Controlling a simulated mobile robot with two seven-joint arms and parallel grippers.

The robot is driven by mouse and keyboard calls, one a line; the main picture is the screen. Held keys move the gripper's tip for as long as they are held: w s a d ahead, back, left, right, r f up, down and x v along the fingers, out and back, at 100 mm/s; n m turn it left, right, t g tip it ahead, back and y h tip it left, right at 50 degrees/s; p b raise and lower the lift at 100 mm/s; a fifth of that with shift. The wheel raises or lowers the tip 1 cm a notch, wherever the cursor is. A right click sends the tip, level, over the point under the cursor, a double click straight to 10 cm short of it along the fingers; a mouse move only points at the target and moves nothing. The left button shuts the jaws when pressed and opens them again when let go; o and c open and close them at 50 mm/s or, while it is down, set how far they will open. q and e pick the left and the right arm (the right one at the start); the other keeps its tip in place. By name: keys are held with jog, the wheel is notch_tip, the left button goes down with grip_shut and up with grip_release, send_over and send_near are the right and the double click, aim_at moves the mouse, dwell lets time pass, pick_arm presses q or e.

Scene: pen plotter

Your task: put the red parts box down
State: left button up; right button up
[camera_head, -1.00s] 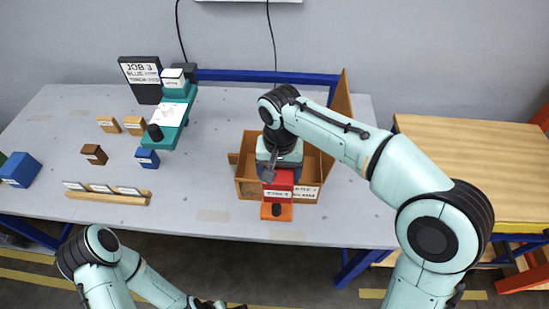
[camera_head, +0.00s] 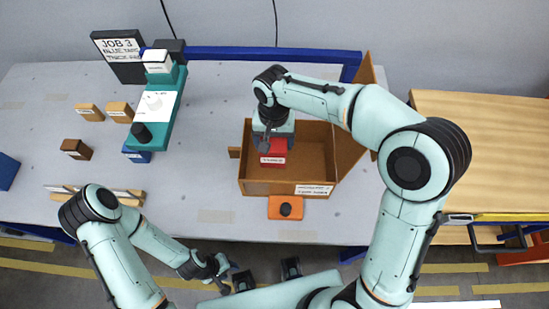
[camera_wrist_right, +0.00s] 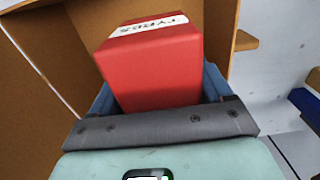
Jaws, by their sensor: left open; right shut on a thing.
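The red parts box (camera_head: 275,151) has a white label and is held in my right gripper (camera_head: 273,138), which is shut on it. It is over the left part of the open wooden crate (camera_head: 262,188), inside its walls as seen from the head. Whether it touches the crate floor cannot be told. In the right wrist view the red box (camera_wrist_right: 155,68) sits between the fingers, with brown crate walls (camera_wrist_right: 38,48) beside it. My left gripper (camera_head: 221,277) is open and empty, low in front of the table.
An orange block with a black knob (camera_head: 286,208) is at the crate's front. A teal plotter (camera_head: 160,108) stands to the left, with small wooden blocks (camera_head: 90,112) beyond it. The crate's right part is empty. A tall board (camera_head: 368,85) rises at its back right.

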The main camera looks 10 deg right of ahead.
notch_tip(320, 180, down, 10)
jog(key=shift+w+f+b, duration=0.15)
jog(key=shift+f+b, duration=0.05)
jog(key=shift+b, duration=0.15)
jog(key=shift+f, duration=0.2)
jog(key=o, duration=1.1)
jog(key=shift+o, duration=0.2)
jog(key=shift+r, duration=0.3)
notch_tip(320, 180, up, 12)
jog(key=shift+f+p, duration=0.1)
jog(key=shift+p, duration=0.45)
